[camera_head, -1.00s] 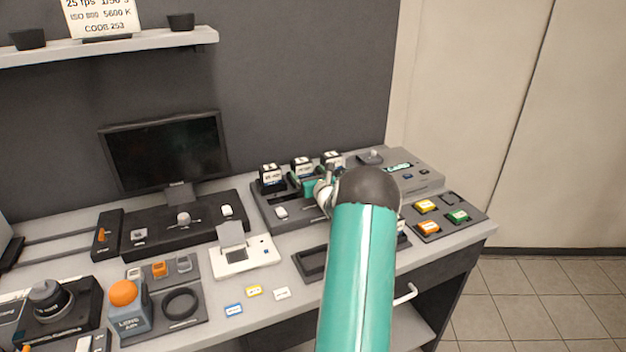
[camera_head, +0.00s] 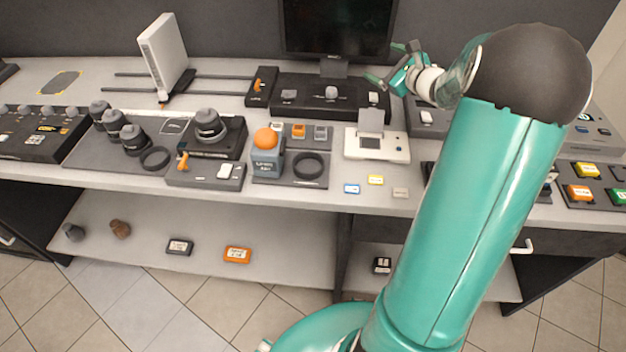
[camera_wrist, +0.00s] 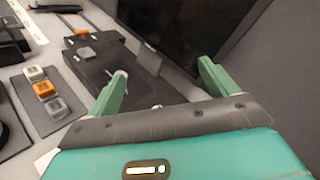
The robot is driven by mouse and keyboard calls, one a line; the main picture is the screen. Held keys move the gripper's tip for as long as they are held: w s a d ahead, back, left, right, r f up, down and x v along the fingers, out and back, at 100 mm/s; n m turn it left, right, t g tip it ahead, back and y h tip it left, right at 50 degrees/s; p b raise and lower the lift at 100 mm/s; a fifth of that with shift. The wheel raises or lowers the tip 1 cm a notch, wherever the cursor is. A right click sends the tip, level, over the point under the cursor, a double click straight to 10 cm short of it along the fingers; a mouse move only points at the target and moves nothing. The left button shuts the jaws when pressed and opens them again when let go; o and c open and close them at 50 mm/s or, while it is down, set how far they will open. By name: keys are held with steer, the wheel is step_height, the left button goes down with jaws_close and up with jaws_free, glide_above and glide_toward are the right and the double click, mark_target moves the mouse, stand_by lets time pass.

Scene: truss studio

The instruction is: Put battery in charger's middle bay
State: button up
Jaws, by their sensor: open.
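My gripper (camera_head: 390,66) is open, with nothing between its fingers, in front of the monitor's right edge. In the wrist view my gripper (camera_wrist: 160,72) has its fingers wide apart over the dark monitor-side console. A dark panel with a white switch (camera_head: 426,117), which looks like the charger's left end, shows beside my arm. My arm hides the rest, including the bays. On the lower shelf lie a dark labelled block (camera_head: 180,247), an orange labelled block (camera_head: 238,255) and a small black block (camera_head: 382,265). I cannot tell which of these is the battery.
The monitor (camera_head: 338,28) stands close to my gripper, behind the console (camera_head: 300,98). A white device with a raised flap (camera_head: 377,146), an orange-topped bottle (camera_head: 266,150) and lens-like cylinders (camera_head: 135,138) crowd the bench. The lower shelf (camera_head: 300,268) has free room.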

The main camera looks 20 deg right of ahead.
steer(key=s+a+r+n+g+y, duration=0.1)
steer(key=s+a+n+g+y, duration=0.15)
steer(key=a+n, duration=0.45)
steer(key=s+a+r+n+g+y, duration=0.1)
steer(key=s+a+r+n+g, duration=0.15)
steer(key=a, duration=0.85)
steer(key=s+a+n+g+y, duration=0.1)
steer(key=s+a+n+g, duration=0.2)
steer(key=a, duration=0.6)
steer(key=s+a+n+g+h, duration=0.1)
steer(key=s+a+n+h, duration=0.2)
steer(key=s+n, duration=0.5)
steer(key=s+a+f+n+g+h, duration=0.1)
steer(key=s+a+n+h, duration=0.2)
steer(key=s+n, duration=0.5)
steer(key=s+a, duration=0.1)
steer(key=s, duration=0.4)
steer(key=shift+s+a+f, duration=0.2)
steer(key=shift+s+a, duration=0.05)
steer(key=shift+s, duration=0.15)
steer(key=shift+c, duration=0.5)
